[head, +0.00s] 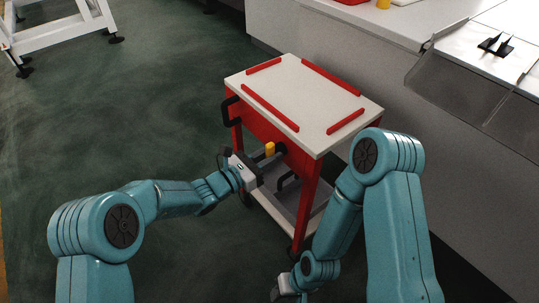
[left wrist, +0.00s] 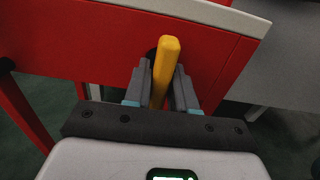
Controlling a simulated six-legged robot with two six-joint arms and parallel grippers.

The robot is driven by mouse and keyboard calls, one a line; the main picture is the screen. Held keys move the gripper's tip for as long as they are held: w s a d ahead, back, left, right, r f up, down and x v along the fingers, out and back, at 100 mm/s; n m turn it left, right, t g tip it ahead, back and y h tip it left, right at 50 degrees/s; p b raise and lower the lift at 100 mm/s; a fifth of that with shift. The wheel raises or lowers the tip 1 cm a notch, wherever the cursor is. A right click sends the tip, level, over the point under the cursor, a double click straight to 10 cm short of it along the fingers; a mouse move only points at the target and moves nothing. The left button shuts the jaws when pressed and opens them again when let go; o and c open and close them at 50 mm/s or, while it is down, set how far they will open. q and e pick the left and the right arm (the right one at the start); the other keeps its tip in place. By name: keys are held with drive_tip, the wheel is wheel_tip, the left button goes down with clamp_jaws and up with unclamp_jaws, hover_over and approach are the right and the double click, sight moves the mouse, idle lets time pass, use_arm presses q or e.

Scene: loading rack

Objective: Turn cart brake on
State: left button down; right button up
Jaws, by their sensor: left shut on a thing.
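The cart (head: 300,95) has a white top with red edge strips and a red frame. A yellow brake lever (head: 270,149) stands upright on the cart's red front panel. My left gripper (head: 268,160) is at that panel, with its fingers around the lever. In the left wrist view the yellow lever (left wrist: 164,72) sits between the two grey fingers of my left gripper (left wrist: 163,85), which is shut on it. The lever's lower end is hidden by the gripper. My right gripper (head: 284,290) is low, in front of the cart, and its fingers are not clear.
A black handle (head: 229,111) sticks out at the cart's left side. A white counter (head: 370,25) stands behind and to the right. A white frame (head: 62,32) stands at the far left. The green floor left of the cart is clear.

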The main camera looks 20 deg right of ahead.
use_arm(q)
drive_tip(key=c, duration=1)
unclamp_jaws()
drive_tip(key=shift+c, duration=0.2)
drive_tip(key=p+v, duration=0.2)
drive_tip(key=v, duration=1.4)
drive_tip(key=shift+a+p, duration=0.2)
drive_tip(key=shift+p, duration=0.2)
